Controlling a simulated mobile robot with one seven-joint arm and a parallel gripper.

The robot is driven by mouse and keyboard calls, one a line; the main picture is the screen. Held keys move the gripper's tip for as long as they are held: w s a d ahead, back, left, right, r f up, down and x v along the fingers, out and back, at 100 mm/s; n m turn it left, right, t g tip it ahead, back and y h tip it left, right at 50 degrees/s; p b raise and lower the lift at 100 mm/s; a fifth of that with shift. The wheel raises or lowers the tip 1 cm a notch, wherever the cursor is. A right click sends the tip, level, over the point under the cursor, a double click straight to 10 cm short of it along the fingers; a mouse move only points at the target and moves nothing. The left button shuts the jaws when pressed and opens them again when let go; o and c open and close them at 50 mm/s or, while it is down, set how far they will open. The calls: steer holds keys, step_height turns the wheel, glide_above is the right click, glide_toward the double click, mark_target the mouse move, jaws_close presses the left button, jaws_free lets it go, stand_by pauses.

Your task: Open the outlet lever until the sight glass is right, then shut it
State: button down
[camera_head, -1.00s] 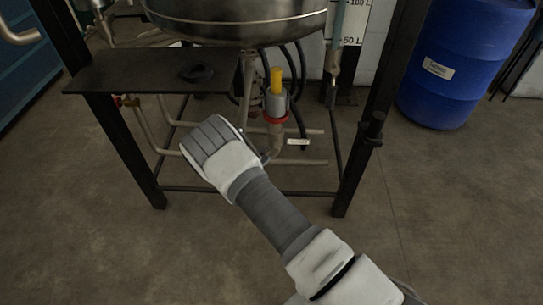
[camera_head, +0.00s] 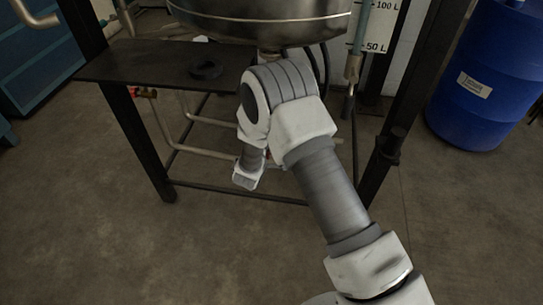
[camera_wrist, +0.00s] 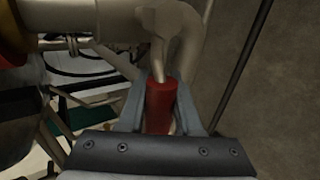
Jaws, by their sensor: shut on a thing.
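In the wrist view, the outlet lever's red grip (camera_wrist: 160,108) lies between the two grey fingers of my gripper (camera_wrist: 160,104), which are shut on it. A bare metal rod runs from the grip up to a thick pale pipe. In the head view, my arm covers the lever and my fingertips do not show clearly. The sight glass (camera_head: 361,28) is a thin blue-green tube at the upper right, in front of a white scale (camera_head: 387,28) marked 50 L and 100 L. I cannot make out a liquid level in it.
A round metal vessel (camera_head: 262,25) hangs above my arm in a dark frame. A black ring (camera_head: 206,68) lies on the dark shelf (camera_head: 135,68) at left. A blue drum (camera_head: 488,75) stands at right. The floor in front is clear.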

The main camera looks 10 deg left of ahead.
steer(key=shift+a+r, duration=0.2)
stand_by(0.4)
steer(key=c, duration=0.6)
jaws_free()
steer(key=shift+d, duration=0.1)
steer(key=p+v, duration=0.3)
steer(key=v, duration=1.4)
steer(key=shift+s+d+p, duration=0.2)
steer(key=shift+d+p, duration=0.05)
steer(key=shift+p, duration=0.05)
steer(key=shift+r, duration=0.1)
